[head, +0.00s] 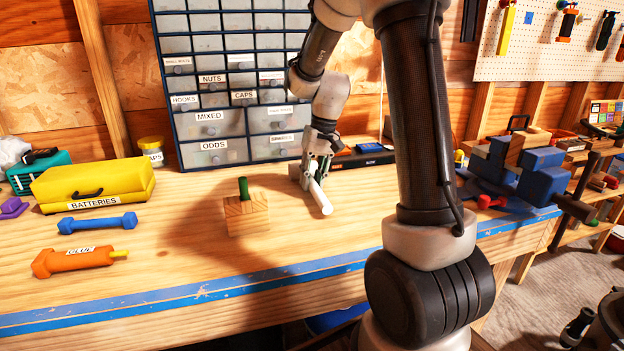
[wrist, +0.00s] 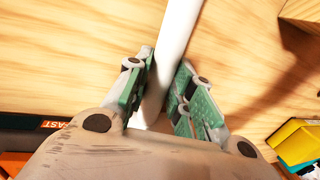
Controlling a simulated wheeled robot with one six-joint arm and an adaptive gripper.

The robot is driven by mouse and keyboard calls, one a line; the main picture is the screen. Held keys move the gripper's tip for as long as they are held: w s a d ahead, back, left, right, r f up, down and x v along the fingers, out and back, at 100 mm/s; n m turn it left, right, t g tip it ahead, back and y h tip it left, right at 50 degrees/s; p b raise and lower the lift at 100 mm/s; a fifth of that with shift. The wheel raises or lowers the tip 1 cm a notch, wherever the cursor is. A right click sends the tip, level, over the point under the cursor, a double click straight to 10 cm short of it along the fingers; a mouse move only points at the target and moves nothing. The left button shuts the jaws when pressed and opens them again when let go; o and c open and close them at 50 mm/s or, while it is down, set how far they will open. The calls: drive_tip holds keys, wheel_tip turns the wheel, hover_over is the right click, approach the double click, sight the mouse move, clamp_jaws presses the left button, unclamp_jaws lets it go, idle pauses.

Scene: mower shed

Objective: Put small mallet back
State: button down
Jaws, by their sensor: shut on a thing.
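My gripper (head: 312,172) is low over the workbench, in front of the drawer cabinet, with its fingers shut around a white rod. The rod looks like the handle of the small mallet (head: 322,198), and its free end points toward the front of the bench. In the wrist view the white handle (wrist: 178,35) runs up between the green finger pads of my gripper (wrist: 163,88). The mallet's head is mostly hidden by my gripper; I cannot tell whether the mallet touches the bench.
A wooden block with a green peg (head: 247,214) stands left of my gripper. The yellow battery case (head: 95,183), blue dumbbell-shaped tool (head: 97,223) and orange tool (head: 72,261) lie farther left. A blue vise (head: 520,165) is at right; a pegboard (head: 545,50) hangs behind.

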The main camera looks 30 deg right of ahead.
drive_tip(key=c, duration=1.2)
unclamp_jaws()
drive_tip(key=shift+c, duration=0.2)
drive_tip(key=v, duration=1.2)
drive_tip(key=s+a+r+n+t+h, duration=0.1)
drive_tip(key=s+t, duration=0.3)
drive_tip(key=s, duration=2)
drive_tip(key=shift+a+n+h, duration=0.55)
drive_tip(key=shift+n+h, duration=0.05)
drive_tip(key=shift+h, duration=0.1)
drive_tip(key=shift+r, duration=0.2)
